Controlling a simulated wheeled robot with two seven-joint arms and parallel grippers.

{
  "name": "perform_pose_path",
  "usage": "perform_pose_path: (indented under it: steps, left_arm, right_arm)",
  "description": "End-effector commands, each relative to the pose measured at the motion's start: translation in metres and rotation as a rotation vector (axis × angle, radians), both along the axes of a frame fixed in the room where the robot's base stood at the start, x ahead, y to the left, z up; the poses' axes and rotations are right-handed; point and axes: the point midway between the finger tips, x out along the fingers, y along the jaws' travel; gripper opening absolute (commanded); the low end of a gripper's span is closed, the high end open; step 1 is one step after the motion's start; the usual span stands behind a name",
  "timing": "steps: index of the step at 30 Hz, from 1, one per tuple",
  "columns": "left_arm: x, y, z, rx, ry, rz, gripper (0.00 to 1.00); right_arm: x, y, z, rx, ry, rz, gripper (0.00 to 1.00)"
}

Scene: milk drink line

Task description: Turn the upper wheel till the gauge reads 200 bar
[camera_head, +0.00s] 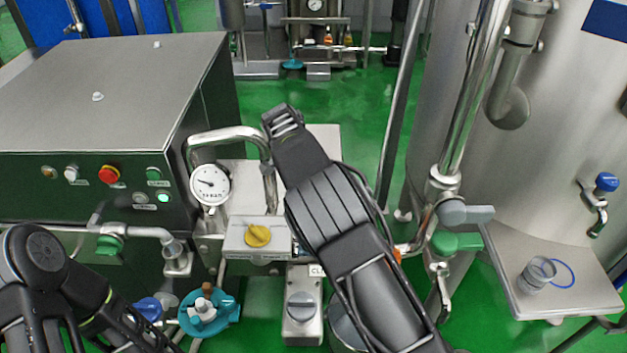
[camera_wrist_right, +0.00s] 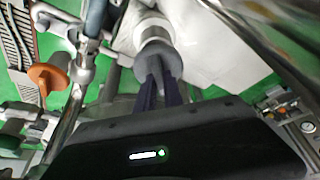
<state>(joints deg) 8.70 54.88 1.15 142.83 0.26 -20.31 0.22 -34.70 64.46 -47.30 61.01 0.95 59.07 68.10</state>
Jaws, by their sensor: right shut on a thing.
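The round white gauge (camera_head: 210,184) faces me beside the steel cabinet. Its dark needle points left and slightly up; its figures are too small to read. My right arm reaches past the gauge on its right, and its hand hides its own fingers in the head view. In the right wrist view my right gripper (camera_wrist_right: 160,82) is shut on a grey round part (camera_wrist_right: 157,47) with a pale ring. I cannot tell whether this part is the upper wheel. A teal wheel (camera_head: 229,310) sits low below the gauge. My left gripper is out of view.
The cabinet (camera_head: 110,85) with buttons stands left. A yellow knob (camera_head: 257,235) and a grey knob (camera_head: 301,306) sit near my right arm. A green-handled valve (camera_head: 457,242) and a steel shelf (camera_head: 555,300) are on the right. Green floor lies behind.

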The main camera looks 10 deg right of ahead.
Motion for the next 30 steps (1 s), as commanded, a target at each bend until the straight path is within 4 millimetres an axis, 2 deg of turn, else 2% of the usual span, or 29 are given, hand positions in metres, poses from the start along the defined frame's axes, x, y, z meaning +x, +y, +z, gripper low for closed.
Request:
perform_pose_path:
  steps: [10,11,19,30]
  left_arm:
    - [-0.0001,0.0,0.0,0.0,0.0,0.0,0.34]
    - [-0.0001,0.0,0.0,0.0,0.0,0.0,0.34]
    - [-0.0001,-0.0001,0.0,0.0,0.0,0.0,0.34]
    - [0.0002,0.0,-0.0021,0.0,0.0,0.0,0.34]
  right_arm:
    - [0.0002,0.0002,0.0002,0.001,-0.001,-0.005,0.0]
    - [0.0002,0.0002,0.0002,0.001,-0.001,-0.005,0.13]
    - [0.0001,0.0002,0.0002,0.0,-0.001,-0.004,0.34]
    - [-0.0009,0.0027,0.0064,0.001,-0.002,-0.003,0.34]
